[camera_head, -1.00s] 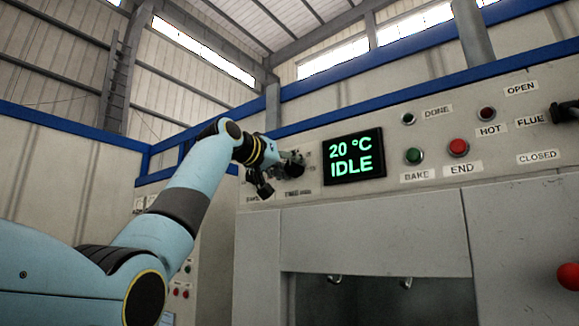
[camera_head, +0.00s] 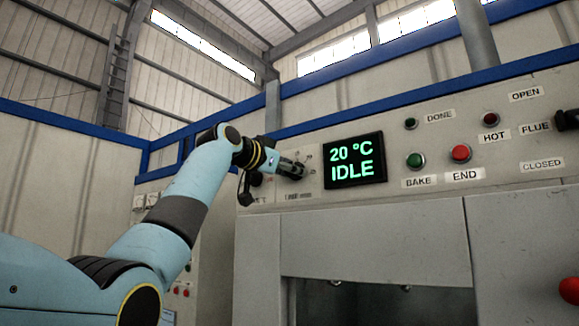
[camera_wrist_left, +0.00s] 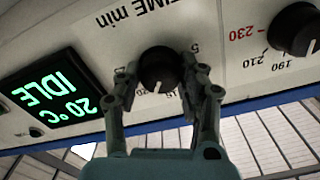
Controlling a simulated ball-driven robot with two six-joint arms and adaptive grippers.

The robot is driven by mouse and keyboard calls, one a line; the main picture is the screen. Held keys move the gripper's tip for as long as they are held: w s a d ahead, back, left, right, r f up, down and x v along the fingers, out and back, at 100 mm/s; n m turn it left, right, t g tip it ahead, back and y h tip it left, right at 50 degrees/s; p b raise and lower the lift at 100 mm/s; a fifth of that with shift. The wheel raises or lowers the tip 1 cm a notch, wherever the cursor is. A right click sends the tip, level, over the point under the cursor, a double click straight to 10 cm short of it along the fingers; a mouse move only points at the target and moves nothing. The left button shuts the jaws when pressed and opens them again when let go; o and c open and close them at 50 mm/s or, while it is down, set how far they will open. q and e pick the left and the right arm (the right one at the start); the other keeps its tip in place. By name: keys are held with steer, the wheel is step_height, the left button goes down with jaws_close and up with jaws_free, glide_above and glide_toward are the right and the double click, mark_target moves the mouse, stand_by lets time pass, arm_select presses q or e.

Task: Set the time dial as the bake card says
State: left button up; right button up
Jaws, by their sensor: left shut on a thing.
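The time dial (camera_wrist_left: 158,68) is a round black knob on the oven panel under the words "TIME min", upside down in the left wrist view. Its white pointer mark points down in that picture; the fingers cover part of the printed scale, so I cannot read the setting. My left gripper (camera_wrist_left: 161,74) is shut on the dial, one finger on each side. In the head view my left gripper (camera_head: 296,170) reaches the panel left of the display and mostly hides the dial. My right gripper and the bake card are not in view.
The display (camera_head: 355,160) reads 20 °C and IDLE. A temperature knob (camera_wrist_left: 295,30) with marks 190, 210 and 230 sits beside the dial. The green BAKE button (camera_head: 414,161) and red END button (camera_head: 461,153) are farther right. The oven opening lies below.

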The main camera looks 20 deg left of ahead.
arm_select(q)
steer(key=shift+m, duration=1.1)
steer(key=o, duration=1.1)
steer(key=shift+w, duration=0.1)
steer(key=shift+o, duration=0.2)
steer(key=v, duration=1.2)
